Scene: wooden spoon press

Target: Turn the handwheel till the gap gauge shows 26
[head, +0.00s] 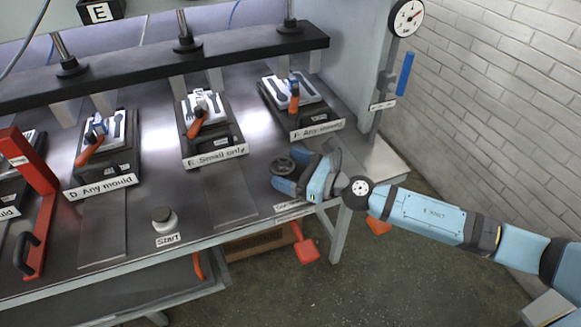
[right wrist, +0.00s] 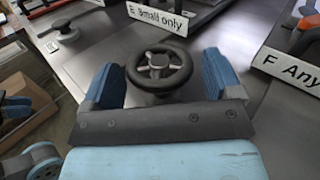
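The handwheel (head: 283,165) is a small dark wheel near the front right of the press table. It also shows in the right wrist view (right wrist: 160,84), with a grey hub and spokes. My right gripper (head: 291,172) is open, with one blue finger on each side of the wheel. A small space shows by the right finger; whether the left finger touches the rim I cannot tell. My left gripper is out of view.
Moulds with orange handles stand behind the labels D (head: 101,187), E (head: 215,156) and F (head: 317,129). A start button (head: 164,219) sits at the front. A red frame (head: 40,190) stands at left. A brick wall (head: 490,100) is at right.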

